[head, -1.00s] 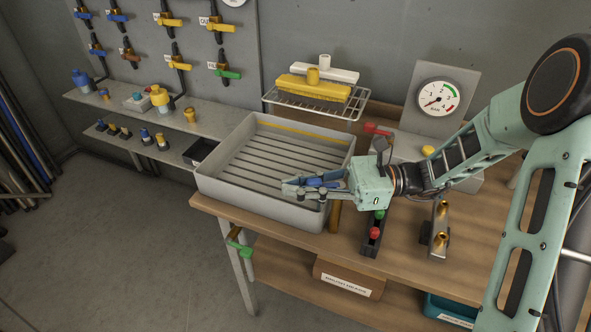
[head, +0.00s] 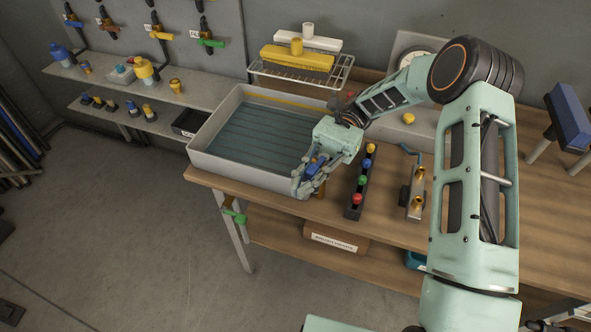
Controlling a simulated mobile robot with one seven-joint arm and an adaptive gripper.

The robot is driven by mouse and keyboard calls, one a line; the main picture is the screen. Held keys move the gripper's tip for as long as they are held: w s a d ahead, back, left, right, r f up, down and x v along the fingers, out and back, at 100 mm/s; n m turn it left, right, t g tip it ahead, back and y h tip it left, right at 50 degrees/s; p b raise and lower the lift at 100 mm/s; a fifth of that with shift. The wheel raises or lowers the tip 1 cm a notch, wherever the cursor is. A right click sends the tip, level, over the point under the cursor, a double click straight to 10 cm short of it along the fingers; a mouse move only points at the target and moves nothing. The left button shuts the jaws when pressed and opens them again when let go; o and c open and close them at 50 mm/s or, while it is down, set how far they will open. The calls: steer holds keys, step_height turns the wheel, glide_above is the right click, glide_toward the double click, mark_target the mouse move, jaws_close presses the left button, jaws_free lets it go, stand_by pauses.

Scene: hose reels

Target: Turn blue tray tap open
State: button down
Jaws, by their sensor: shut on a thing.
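The grey tray (head: 213,168) stands at the left end of the wooden bench. Its ribbed floor looks blue-grey, as if under water. My gripper (head: 308,180) is at the tray's front right corner, pointing down and towards the front. Its jaws are shut on the blue tap handle (head: 316,166), which shows only in part between the fingers. A bit of brass-coloured tap body (head: 320,190) shows just below. The rest of the tap is hidden behind my gripper.
A black strip with coloured knobs (head: 357,199) and a brass-fitted block (head: 417,203) lie to the right. A green-handled tap (head: 233,216) hangs below the tray's left front. A wire rack (head: 345,72) with brush heads stands behind.

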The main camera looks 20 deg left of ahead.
steer(key=shift+s+d+r+n+g+h+p, duration=0.1)
steer(key=shift+d+n+g+h+p, duration=0.2)
steer(key=shift+d+n+h+p, duration=0.5)
steer(key=shift+a+h, duration=0.2)
steer(key=shift+h, duration=0.2)
steer(key=c, duration=1.9)
jaws_free()
steer(key=shift+r, duration=4.95)
